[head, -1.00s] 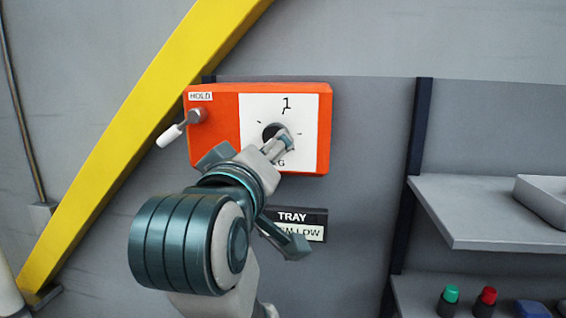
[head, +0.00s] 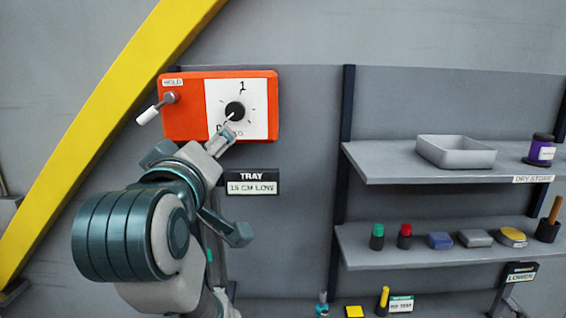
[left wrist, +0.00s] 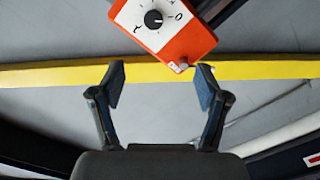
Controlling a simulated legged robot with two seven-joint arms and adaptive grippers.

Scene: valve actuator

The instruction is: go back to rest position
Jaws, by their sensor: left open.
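An orange box (head: 190,115) is on the grey wall. Its white dial plate (head: 258,105) carries a round black knob (head: 235,111), whose white pointer is turned to the lower left. A grey lever with a white handle (head: 148,116), under the HOLD label, sticks out at the box's left. My left gripper (head: 230,188) is in front of and below the box, with its fingers apart. The left wrist view shows its open, empty fingers (left wrist: 160,82), with the box (left wrist: 188,42) and knob (left wrist: 153,19) beyond them, apart from the fingers. My right gripper is not in view.
A yellow diagonal beam (head: 100,130) crosses the wall at left. Shelves at right hold a grey tray (head: 456,152), a purple jar (head: 541,150) and several small items. A TRAY sign (head: 252,182) is below the box.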

